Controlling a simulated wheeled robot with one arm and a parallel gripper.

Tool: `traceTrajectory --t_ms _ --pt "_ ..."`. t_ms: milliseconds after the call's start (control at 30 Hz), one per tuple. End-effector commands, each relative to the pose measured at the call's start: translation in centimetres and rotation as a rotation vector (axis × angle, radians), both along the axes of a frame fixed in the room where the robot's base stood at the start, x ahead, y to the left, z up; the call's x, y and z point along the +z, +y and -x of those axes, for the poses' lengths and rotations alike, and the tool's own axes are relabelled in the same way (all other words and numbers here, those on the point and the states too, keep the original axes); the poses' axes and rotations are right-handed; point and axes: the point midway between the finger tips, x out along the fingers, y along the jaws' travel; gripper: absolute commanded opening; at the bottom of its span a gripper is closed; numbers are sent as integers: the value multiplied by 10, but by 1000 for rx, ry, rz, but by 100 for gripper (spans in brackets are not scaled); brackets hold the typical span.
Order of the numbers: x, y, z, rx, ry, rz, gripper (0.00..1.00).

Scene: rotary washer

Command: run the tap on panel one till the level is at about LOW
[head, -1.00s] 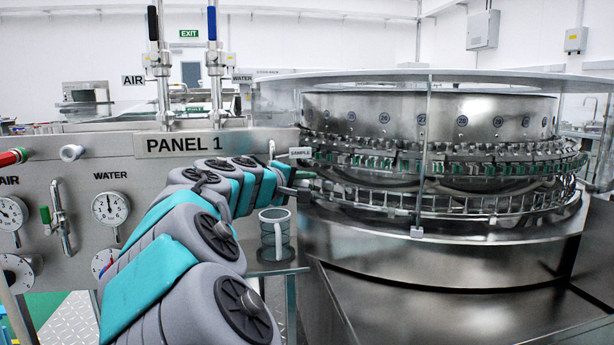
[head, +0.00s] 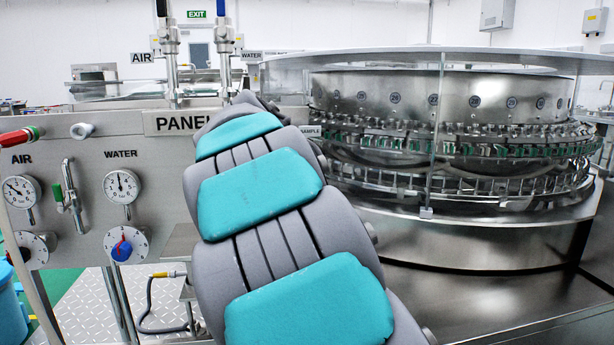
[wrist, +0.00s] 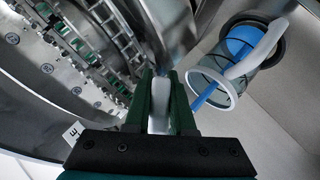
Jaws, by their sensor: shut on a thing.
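In the wrist view, my gripper (wrist: 160,105) is shut on the pale tap lever (wrist: 160,90), which lies between its green fingers. A clear jug (wrist: 222,82) with a white handle (wrist: 262,50) is to the right of the fingers. A blue stream (wrist: 204,97) enters the jug's mouth, and blue water (wrist: 240,42) shows inside towards its base. I cannot make out a LOW mark. In the head view, panel 1 (head: 150,150) stands at left. My arm covers my gripper, the tap and the jug there.
The rotary washer (head: 440,250) fills the right side, with a clear guard around it. Panel 1 carries an air gauge (head: 20,190), a water gauge (head: 121,186) and dials. A SAMPLE label (wrist: 72,132) shows near my gripper. The chequered floor (head: 80,315) is visible at lower left.

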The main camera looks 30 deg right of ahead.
Motion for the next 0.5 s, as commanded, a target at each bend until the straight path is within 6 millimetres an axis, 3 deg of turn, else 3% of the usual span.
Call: traceTrajectory --t_ms 400,433,500 --pt "-1 1 0 0 -2 -7 0" --pt "-1 1 0 0 -2 -7 25" --pt "-1 1 0 0 -2 -7 32"
